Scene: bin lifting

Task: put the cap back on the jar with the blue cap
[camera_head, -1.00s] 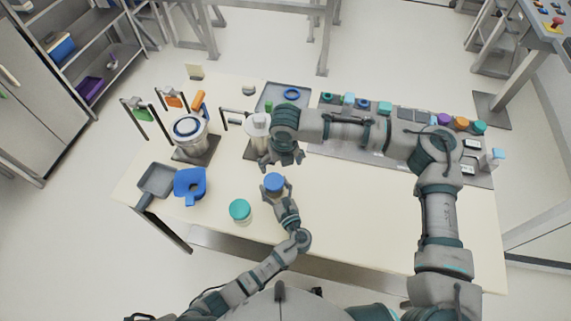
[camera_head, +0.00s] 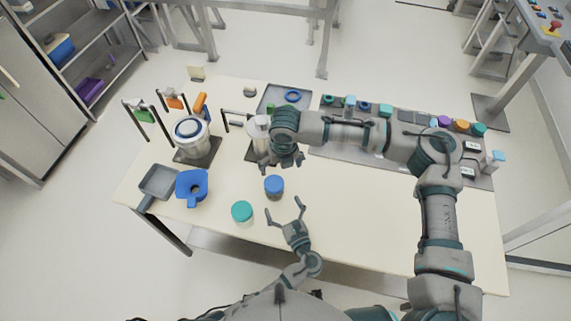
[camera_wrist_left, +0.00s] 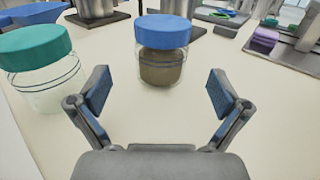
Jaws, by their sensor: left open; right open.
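The jar with the blue cap (camera_head: 274,187) stands upright on the table, with the blue cap sitting on its top. In the left wrist view the jar (camera_wrist_left: 162,68) is clear glass with brown contents, and its blue cap (camera_wrist_left: 163,31) looks level. My left gripper (camera_head: 286,210) is open and empty, in front of the jar and apart from it; its fingers also show in the left wrist view (camera_wrist_left: 158,92). My right gripper (camera_head: 282,162) is open, above the table behind the jar, near a metal canister. Its fingertips are partly hard to make out.
A jar with a teal cap (camera_head: 242,211) stands left of the blue-capped jar. A blue scoop-like container (camera_head: 191,188) and a grey tray (camera_head: 158,182) lie at the left. A grey rack with several coloured caps (camera_head: 400,112) runs along the back right. The front right of the table (camera_head: 400,225) is clear.

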